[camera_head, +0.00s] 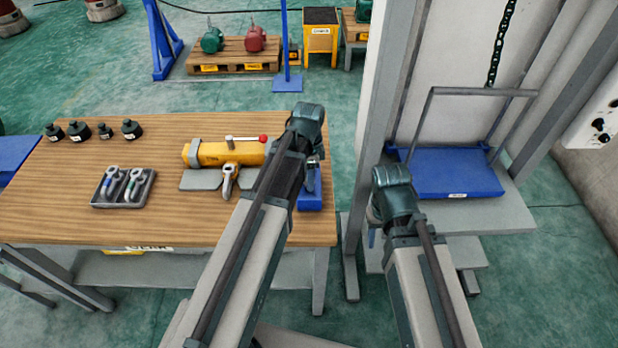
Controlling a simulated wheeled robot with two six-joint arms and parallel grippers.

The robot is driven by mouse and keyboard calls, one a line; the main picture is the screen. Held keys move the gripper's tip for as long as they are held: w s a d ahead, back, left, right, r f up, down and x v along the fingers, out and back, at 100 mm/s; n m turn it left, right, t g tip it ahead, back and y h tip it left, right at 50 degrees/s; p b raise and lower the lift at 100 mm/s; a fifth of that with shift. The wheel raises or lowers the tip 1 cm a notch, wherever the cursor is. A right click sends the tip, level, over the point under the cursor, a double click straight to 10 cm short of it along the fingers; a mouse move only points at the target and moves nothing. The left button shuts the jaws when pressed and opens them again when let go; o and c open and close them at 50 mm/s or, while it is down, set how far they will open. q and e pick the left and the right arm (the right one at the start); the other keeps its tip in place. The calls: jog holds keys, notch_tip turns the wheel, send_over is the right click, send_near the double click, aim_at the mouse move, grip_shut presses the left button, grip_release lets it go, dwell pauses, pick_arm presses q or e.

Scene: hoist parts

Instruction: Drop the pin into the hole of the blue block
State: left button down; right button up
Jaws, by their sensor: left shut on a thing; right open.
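The blue block (310,201) stands at the right end of the wooden table. My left gripper (312,178) points down right over it, partly behind my own forearm. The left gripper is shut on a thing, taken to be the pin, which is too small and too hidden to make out. The hole of the block is hidden under the gripper, so I cannot tell whether the pin is in it. My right gripper (372,236) hangs off the table, to the right of its edge, open and with nothing seen in it.
A yellow hoist body (222,153) with a red-knobbed lever lies left of the block. A dark tray (123,203) with two shackles and several black weights (78,131) are further left. A grey post and a blue platform (453,175) stand at right. The front tabletop is bare.

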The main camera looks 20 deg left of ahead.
pick_arm(q)
jog(key=shift+f+b, duration=0.55)
jog(key=shift+f, duration=0.15)
jog(key=shift+f, duration=0.1)
jog(key=shift+c, duration=2)
grip_release()
notch_tip(320, 180, up, 14)
jog(key=p, duration=1.3)
jog(key=shift+w+p, duration=0.2)
jog(key=shift+p, duration=0.15)
jog(key=shift+a, duration=0.1)
